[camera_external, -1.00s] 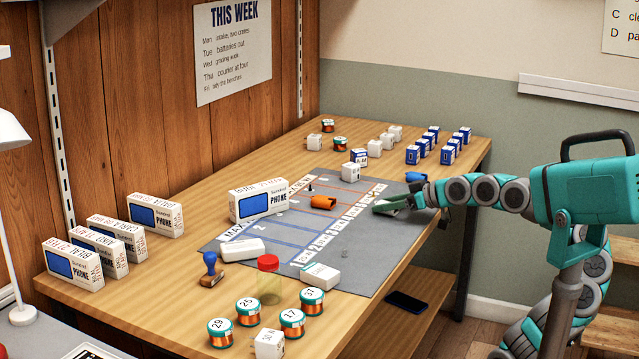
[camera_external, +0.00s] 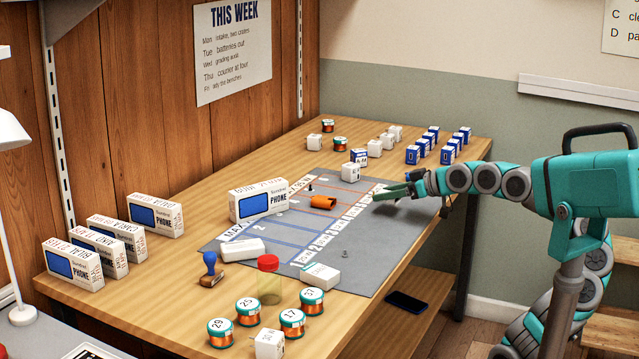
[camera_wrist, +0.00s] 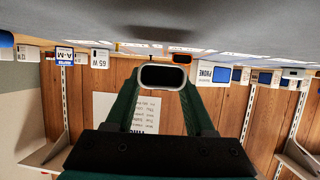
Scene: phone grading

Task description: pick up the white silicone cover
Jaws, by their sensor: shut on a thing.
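My gripper (camera_external: 378,195) is above the right part of the grey mat, with its green fingers pointing left. In the wrist view my gripper (camera_wrist: 163,88) is closed on the white silicone cover (camera_wrist: 163,66), which shows as a white rounded rim around a dark opening between the fingertips. The cover is hard to make out in the external view, where the fingers hide most of it. The wrist picture is upside down, with the mat along its top.
An orange cover (camera_external: 322,202) lies on the grey mat (camera_external: 375,253), left of my gripper. A phone box (camera_external: 258,203) stands on the mat's left. Small white and blue boxes (camera_external: 447,155) stand at the back. Reels and a red-lidded jar (camera_external: 268,285) stand in front.

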